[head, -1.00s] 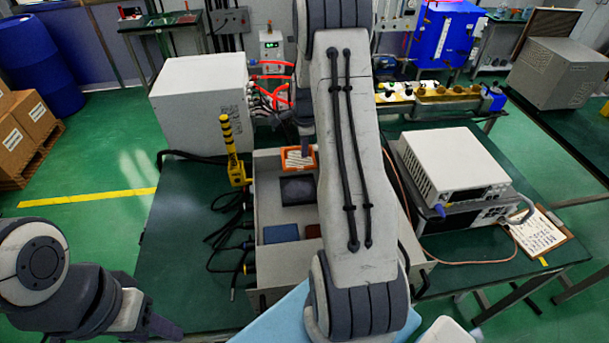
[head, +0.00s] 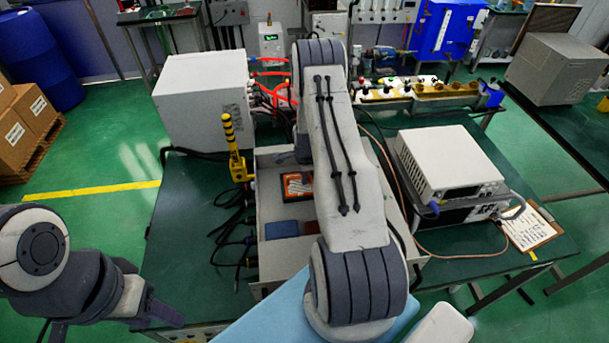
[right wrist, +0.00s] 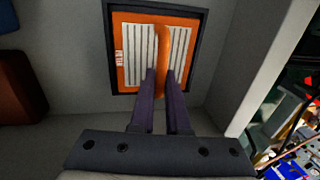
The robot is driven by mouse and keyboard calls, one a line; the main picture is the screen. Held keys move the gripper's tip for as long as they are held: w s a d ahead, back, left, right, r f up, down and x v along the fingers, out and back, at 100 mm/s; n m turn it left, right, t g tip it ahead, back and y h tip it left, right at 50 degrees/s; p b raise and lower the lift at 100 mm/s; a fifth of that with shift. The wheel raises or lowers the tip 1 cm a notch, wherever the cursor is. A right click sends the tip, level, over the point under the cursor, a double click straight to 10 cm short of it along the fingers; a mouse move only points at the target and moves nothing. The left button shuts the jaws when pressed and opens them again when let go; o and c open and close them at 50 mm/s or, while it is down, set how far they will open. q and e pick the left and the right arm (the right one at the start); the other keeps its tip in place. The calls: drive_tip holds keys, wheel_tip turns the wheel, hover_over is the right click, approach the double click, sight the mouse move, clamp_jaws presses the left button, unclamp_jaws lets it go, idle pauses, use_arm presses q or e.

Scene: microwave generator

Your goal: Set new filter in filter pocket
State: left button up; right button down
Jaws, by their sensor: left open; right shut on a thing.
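The new filter (right wrist: 127,78) is an orange panel with white slatted areas and a raised orange ridge. In the right wrist view it lies within the outline of the dark square pocket frame (right wrist: 201,30); how deep it sits I cannot tell. My right gripper (right wrist: 161,75) is shut on the ridge. In the head view, the filter (head: 297,179) shows partly inside the dark pocket (head: 290,197) in the grey case, with my right arm covering its right side and the gripper. My left gripper (head: 115,325) is open and empty at the lower left, away from the case.
The open grey case (head: 268,160) also holds a blue block (head: 281,230) and a red-brown block (head: 312,227). A yellow-black post (head: 233,150) and black cables stand left of it. A white instrument (head: 450,165) is on the right.

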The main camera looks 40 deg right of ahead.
sight(305, 187)
drive_tip(key=shift+f, duration=0.15)
drive_tip(key=c, duration=0.9)
unclamp_jaws()
drive_tip(key=shift+r, duration=0.25)
drive_tip(key=shift+s+r, duration=0.1)
drive_tip(key=shift+r, duration=0.15)
wheel_tip(305, 187, up, 11)
drive_tip(key=s+a+b, duration=0.1)
drive_tip(key=s+b, duration=0.1)
drive_tip(key=b, duration=0.1)
drive_tip(key=shift+a, duration=0.15)
